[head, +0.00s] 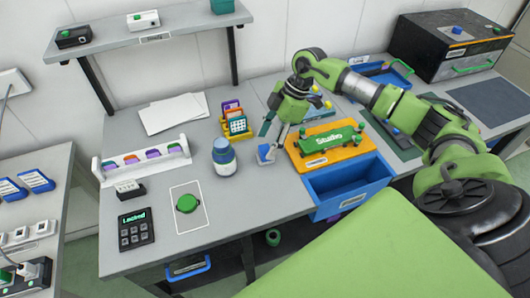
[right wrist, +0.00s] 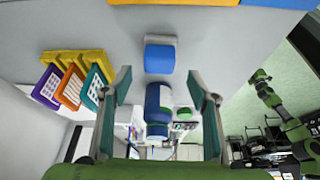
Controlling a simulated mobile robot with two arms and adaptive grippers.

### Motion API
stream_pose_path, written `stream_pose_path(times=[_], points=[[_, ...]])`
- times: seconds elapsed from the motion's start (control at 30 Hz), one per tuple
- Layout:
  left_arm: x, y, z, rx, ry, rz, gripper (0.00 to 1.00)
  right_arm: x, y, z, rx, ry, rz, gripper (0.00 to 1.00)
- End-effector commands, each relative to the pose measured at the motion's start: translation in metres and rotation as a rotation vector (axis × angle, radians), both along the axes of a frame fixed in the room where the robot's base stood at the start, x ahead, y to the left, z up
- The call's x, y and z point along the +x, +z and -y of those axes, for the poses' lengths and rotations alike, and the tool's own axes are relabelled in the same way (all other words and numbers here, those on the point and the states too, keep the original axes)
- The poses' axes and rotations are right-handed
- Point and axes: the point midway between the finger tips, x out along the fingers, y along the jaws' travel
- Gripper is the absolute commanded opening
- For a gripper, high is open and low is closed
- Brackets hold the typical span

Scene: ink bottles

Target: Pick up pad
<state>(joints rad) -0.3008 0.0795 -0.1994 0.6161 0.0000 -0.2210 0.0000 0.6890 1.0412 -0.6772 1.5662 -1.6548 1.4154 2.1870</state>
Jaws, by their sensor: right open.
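A small blue block with a grey edge (head: 266,154), which may be the pad, lies on the grey table between the blue bottle (head: 223,157) and the orange tray. It also shows in the right wrist view as a blue block (right wrist: 160,59), ahead of the fingertips and roughly centred between them. My right gripper (head: 272,138) points down just above this block in the head view. Its fingers (right wrist: 158,88) are apart, with nothing gripped. The bottle (right wrist: 157,110) also shows between the fingers in the right wrist view, farther off.
A yellow rack of coloured cards (head: 234,122) stands behind the bottle. A white rack (head: 142,162) and keypad (head: 136,229) are to the left.

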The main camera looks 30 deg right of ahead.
Motion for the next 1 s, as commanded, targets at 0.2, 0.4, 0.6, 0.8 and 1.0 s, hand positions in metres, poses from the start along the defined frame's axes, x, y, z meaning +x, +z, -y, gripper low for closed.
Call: stream_pose_path(times=[0.2, 0.4, 0.6, 0.8, 1.0], points=[[0.016, 0.016, 0.002, -0.003, -0.001, 0.025, 0.62, 0.003, -0.032, -0.005, 0.002, -0.001, -0.003, 0.54], [0.008, 0.017, 0.001, -0.003, -0.001, 0.013, 0.62, 0.005, -0.044, -0.008, 0.0, 0.0, -0.001, 0.54], [0.001, 0.016, 0.001, -0.002, -0.001, 0.003, 0.62, 0.005, -0.044, -0.008, -0.001, 0.0, -0.001, 0.46], [0.001, 0.016, 0.001, -0.001, -0.001, 0.002, 0.62, 0.005, -0.044, -0.008, 0.0, 0.0, -0.001, 0.14], [0.001, 0.016, 0.001, -0.001, -0.001, 0.002, 0.62, 0.005, -0.044, -0.008, 0.0, 0.0, -0.001, 0.14]])
